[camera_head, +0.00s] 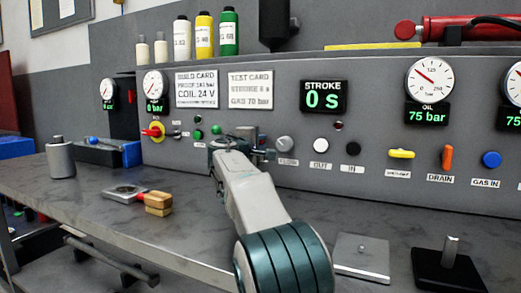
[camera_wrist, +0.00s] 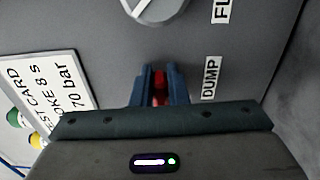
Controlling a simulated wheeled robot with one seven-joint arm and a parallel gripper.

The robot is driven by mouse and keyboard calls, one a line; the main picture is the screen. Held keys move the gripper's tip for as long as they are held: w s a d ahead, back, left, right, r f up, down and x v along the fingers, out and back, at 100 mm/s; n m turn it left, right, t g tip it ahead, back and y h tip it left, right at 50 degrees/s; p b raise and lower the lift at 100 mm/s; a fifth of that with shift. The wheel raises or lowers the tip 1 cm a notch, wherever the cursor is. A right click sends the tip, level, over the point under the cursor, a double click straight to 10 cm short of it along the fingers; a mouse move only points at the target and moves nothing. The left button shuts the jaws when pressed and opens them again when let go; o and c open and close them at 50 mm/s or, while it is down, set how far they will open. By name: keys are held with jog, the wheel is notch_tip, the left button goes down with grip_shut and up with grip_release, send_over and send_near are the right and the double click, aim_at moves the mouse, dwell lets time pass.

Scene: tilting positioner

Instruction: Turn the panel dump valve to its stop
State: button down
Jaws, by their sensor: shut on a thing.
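The dump valve shows in the wrist view as a small red handle (camera_wrist: 159,88) between my two blue fingers, beside the panel label DUMP (camera_wrist: 210,78). My gripper (camera_wrist: 160,80) is shut on this handle. In the head view my gripper (camera_head: 245,142) is against the grey panel (camera_head: 370,170), below the test card and left of the FLUSH knob. There my gripper and wrist hide the valve and its label. How far the handle is turned cannot be told.
The grey FLUSH knob (camera_head: 285,144) is just right of my gripper; a green button (camera_head: 216,129) is close on its left. A yellow handle (camera_head: 401,154) and orange DRAIN handle (camera_head: 447,157) are farther right.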

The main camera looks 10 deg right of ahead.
jog(key=shift+f+m, duration=0.1)
jog(key=shift+m, duration=0.2)
jog(key=c, duration=1.4)
grip_release()
jog(key=shift+c, duration=0.2)
jog(key=v, duration=1.4)
jog(key=shift+b, duration=0.35)
